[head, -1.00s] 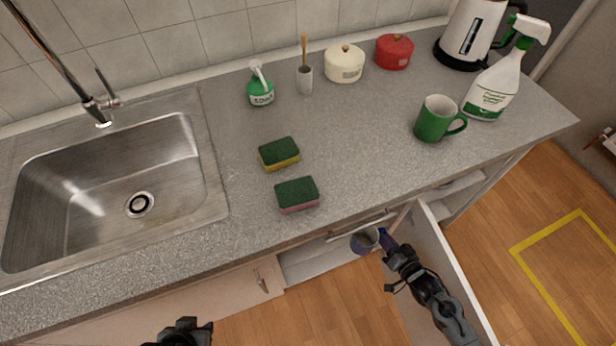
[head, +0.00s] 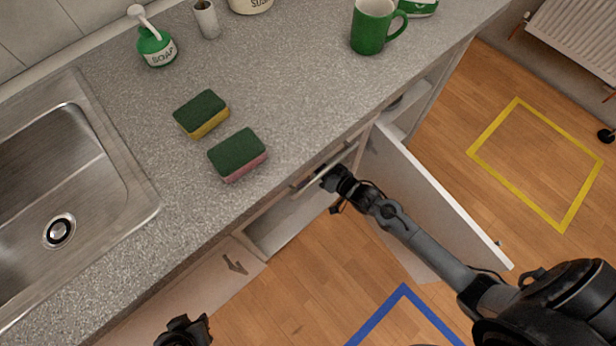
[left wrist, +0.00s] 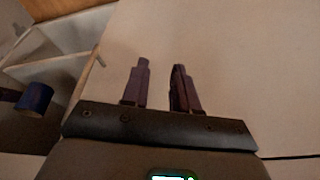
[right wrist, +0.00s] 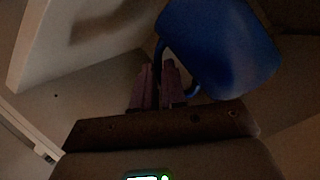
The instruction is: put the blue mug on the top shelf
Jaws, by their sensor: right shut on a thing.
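The blue mug (right wrist: 225,45) fills the upper right of the right wrist view, tilted in the picture. My right gripper (right wrist: 158,72) is shut on its handle. In the left wrist view the mug (left wrist: 35,98) shows at the left, by the open cabinet's pale boards. In the head view my right gripper (head: 332,180) reaches in under the counter edge, and the mug cannot be made out there. A pale shelf board (left wrist: 65,68) shows in the left wrist view. My left gripper (left wrist: 160,85) is open and empty in front of a pale panel.
The open cabinet door (head: 435,195) stands out beside my right arm. The counter (head: 300,80) overhangs the cabinet opening. Two sponges (head: 237,155), a green mug (head: 372,25) and a soap bottle (head: 155,45) stand on the counter. The wooden floor in front is mostly clear.

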